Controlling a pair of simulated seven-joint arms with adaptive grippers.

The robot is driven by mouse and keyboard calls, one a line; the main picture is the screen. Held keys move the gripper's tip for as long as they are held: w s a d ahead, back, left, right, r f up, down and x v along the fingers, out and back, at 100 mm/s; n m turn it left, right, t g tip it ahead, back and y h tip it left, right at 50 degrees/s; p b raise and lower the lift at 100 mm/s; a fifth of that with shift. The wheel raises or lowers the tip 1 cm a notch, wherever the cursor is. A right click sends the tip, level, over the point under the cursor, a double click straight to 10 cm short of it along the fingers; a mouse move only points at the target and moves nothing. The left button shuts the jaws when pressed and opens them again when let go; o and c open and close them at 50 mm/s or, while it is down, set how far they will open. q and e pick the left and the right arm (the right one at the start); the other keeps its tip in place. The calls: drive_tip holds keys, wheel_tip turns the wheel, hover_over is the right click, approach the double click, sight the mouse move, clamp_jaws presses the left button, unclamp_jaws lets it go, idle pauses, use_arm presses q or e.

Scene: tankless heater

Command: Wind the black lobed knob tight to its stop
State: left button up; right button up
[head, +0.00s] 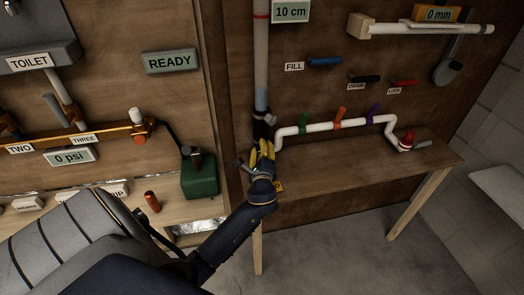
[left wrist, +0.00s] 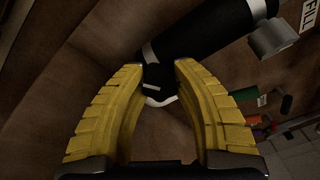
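A black fitting (head: 263,116) sits at the foot of the upright clear pipe (head: 261,60), and its dark lobed part faces out. In the left wrist view a small dark knob-like part (left wrist: 158,78) with a pale mark shows just beyond the fingertips. Its lobes are too dark to make out. My left gripper (head: 265,143) is just below the fitting, its yellow fingers pointing up at it. In the left wrist view the left gripper (left wrist: 157,67) has its fingers apart, with the dark part between their tips. I cannot tell whether they touch it. My right gripper is out of view.
A white pipe (head: 338,126) with green, orange and purple handles runs right from the fitting, above a wooden bench (head: 350,165). A green box (head: 199,177) stands to the left. FILL, DRAIN and LOCK handles are on the board above. The floor in front is clear.

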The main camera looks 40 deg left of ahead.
use_arm(q)
clamp_jaws()
drive_tip(key=m, duration=0.6)
drive_tip(key=shift+m, duration=0.7)
drive_tip(key=m, duration=0.7)
drive_tip(key=shift+w, duration=0.1)
